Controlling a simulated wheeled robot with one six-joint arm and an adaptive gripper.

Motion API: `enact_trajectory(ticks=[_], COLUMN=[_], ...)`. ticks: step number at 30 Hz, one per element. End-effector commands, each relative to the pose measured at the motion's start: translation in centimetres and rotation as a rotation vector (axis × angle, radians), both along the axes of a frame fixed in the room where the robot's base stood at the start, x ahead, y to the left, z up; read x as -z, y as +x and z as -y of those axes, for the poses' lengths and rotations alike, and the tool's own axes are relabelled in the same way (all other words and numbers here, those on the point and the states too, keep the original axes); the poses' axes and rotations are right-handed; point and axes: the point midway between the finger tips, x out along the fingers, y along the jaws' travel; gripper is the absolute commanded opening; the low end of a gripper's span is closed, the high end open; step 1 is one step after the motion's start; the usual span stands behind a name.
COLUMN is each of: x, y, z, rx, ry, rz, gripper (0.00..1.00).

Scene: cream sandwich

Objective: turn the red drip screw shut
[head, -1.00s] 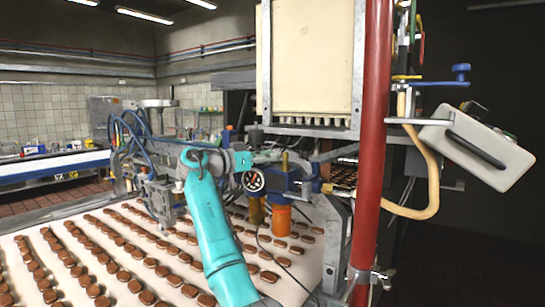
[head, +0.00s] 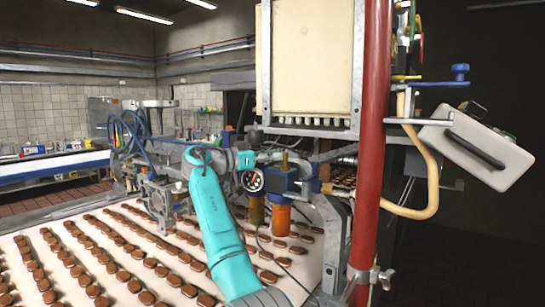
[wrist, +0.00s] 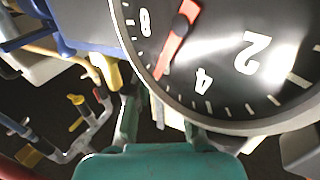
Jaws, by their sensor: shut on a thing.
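My gripper (head: 285,157) is at the blue block (head: 280,178) beside the round gauge (head: 252,180), under the large cream panel. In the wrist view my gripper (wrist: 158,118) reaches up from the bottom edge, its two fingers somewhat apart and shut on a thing. The black gauge (wrist: 225,70) with white numerals and a red needle covers the fingertips. The red drip screw cannot be made out in either view; the gauge and gripper hide the spot between the fingertips.
A red post (head: 372,140) stands close on the right of my arm. Rows of brown biscuits lie on the white belt (head: 120,290). Pipes with small yellow and red handles (wrist: 76,99) show at the wrist view's left.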

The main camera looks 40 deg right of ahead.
Motion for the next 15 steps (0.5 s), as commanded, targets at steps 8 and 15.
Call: enact_trajectory(ticks=[8,15], x=[-0.01,-0.04], y=[0.2,0.16], z=[-0.01,-0.04], rx=[0.075,0.084], ry=[-0.003,-0.005], rz=[-0.002,-0.001], gripper=[0.0,0.0])
